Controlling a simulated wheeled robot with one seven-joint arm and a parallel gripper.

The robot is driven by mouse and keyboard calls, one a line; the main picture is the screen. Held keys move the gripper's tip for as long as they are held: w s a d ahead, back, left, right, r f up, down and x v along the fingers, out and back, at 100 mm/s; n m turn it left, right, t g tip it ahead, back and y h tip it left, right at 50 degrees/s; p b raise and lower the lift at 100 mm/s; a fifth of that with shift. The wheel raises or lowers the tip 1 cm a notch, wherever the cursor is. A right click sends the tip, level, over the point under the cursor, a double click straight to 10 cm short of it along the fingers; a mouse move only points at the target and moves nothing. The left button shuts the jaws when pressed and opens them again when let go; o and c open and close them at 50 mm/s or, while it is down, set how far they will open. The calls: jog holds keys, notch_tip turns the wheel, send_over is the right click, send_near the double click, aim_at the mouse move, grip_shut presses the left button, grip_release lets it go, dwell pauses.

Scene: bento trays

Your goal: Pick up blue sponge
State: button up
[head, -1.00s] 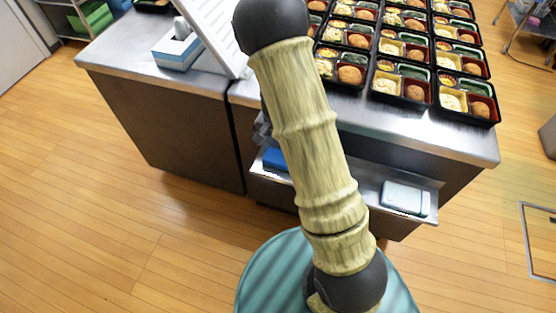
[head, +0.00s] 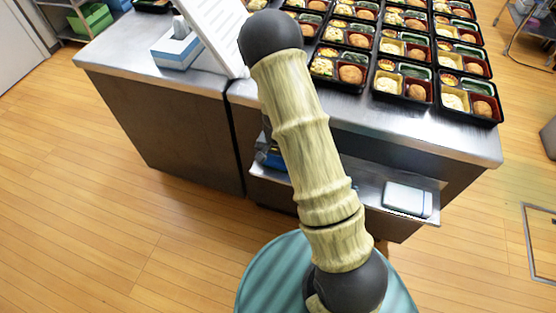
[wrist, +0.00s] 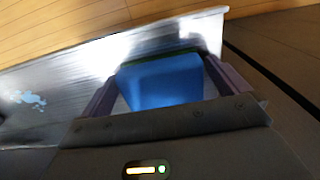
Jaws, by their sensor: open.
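The blue sponge (wrist: 165,82) lies on the metal shelf in the wrist view, with a dark green edge along its far side. My gripper (wrist: 163,88) is open, with one finger on each side of the sponge. I cannot tell whether the fingers touch it. In the head view a small part of the blue sponge (head: 275,159) shows on the lower shelf beside my arm.
The metal shelf (head: 365,193) under the counter holds a white and blue flat box (head: 407,199) at its right. The counter (head: 210,80) above bears several bento trays (head: 402,82), a tissue box (head: 177,48) and a white slanted panel (head: 212,30). The wood floor in front is clear.

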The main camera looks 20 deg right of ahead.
aim_at(277, 159)
jog(key=shift+f, duration=0.25)
jog(key=shift+c, duration=0.2)
jog(key=c, duration=0.8)
jog(key=shift+o, duration=0.2)
notch_tip(277, 159, up, 10)
jog(key=shift+r+p, duration=0.1)
jog(key=shift+p, duration=0.75)
